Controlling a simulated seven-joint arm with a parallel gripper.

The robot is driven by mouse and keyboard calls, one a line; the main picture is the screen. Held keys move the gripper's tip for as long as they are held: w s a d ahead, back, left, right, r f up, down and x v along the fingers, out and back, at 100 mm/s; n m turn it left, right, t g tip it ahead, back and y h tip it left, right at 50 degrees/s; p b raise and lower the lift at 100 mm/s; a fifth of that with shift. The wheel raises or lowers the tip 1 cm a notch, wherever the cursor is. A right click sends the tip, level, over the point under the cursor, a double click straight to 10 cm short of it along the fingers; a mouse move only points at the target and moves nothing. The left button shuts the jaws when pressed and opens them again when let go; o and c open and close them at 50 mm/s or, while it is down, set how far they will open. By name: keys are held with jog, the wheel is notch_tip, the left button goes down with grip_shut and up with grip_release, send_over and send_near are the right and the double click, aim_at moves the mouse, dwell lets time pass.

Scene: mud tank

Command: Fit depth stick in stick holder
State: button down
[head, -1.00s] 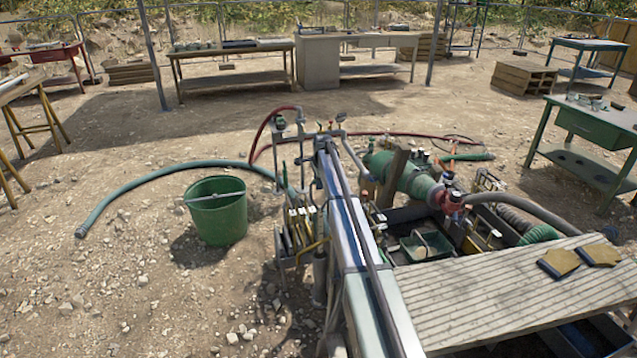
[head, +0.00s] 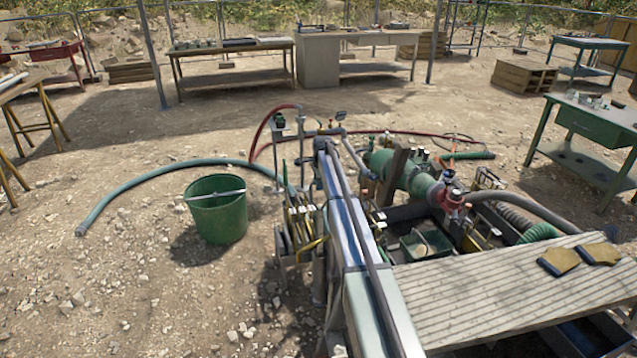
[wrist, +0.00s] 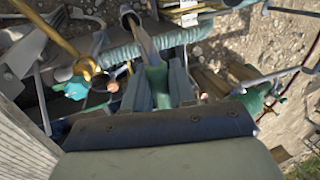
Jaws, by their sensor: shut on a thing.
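In the wrist view my gripper (wrist: 158,78) is shut on a green grip piece, with a dark finger on each side. A slim grey stick (wrist: 145,42), which looks like the depth stick, runs on from this piece, away from the gripper. Its far end is close to a small round grey opening (wrist: 128,13); I cannot tell whether it is inside, touching or apart. I cannot tell for sure which part is the stick holder. In the head view my arm hides the gripper and the held stick.
A rack of yellow and pale sticks (head: 301,226) stands left of my arm. A green bucket (head: 218,222) is farther left on gravel. A green pump (head: 408,178) and ribbed deck (head: 500,285) are at right. A brass ring (wrist: 86,67) is left of the gripper.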

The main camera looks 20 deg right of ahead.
jog(key=shift+f, duration=0.1)
jog(key=c, duration=0.9)
grip_release()
jog(key=shift+o, duration=0.2)
jog(key=v, duration=1.4)
